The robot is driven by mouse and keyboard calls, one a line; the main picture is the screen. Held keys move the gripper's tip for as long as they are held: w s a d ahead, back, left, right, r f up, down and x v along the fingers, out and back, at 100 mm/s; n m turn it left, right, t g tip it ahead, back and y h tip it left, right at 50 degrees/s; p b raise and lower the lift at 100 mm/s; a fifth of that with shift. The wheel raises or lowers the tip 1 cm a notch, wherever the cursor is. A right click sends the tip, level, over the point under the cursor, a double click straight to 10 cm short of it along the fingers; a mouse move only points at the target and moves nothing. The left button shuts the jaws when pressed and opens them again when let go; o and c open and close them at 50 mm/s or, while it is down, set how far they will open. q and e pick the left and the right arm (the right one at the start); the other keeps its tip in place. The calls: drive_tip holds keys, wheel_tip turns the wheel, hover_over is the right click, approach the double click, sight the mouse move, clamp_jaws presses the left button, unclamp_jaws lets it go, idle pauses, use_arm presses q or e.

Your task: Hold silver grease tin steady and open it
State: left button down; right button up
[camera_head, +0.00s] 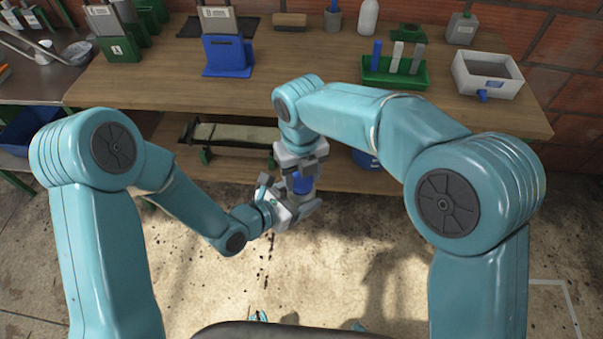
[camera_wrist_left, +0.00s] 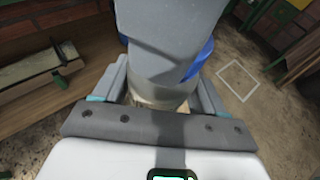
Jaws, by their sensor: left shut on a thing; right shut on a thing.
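The silver grease tin (camera_head: 297,199) is held in the air in front of the workbench, with its blue lid (camera_head: 302,184) on top. My left gripper (camera_head: 294,210) is shut around the tin's body from the left. My right gripper (camera_head: 302,172) comes down from above and is shut on the blue lid. In the left wrist view, the silver tin (camera_wrist_left: 160,97) sits between the left fingers, a strip of the blue lid (camera_wrist_left: 201,60) shows above it, and my grey right gripper (camera_wrist_left: 170,35) covers most of the lid. Whether the lid has turned or lifted cannot be told.
The wooden workbench (camera_head: 150,75) stands behind, with a blue holder (camera_head: 228,57), a green rack (camera_head: 380,76) of bars, a white box (camera_head: 465,75) and a white bottle (camera_head: 368,17). A lower shelf (camera_head: 350,182) runs close behind the grippers. The floor in front is clear.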

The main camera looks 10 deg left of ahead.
drive_tip(key=shift+w+r+n, duration=0.1)
drive_tip(key=shift+w+n, duration=0.2)
drive_tip(key=shift+n, duration=0.5)
drive_tip(key=o, duration=1.2)
drive_tip(key=shift+c, duration=0.2)
drive_tip(key=shift+s, duration=0.1)
drive_tip(key=shift+c, duration=0.3)
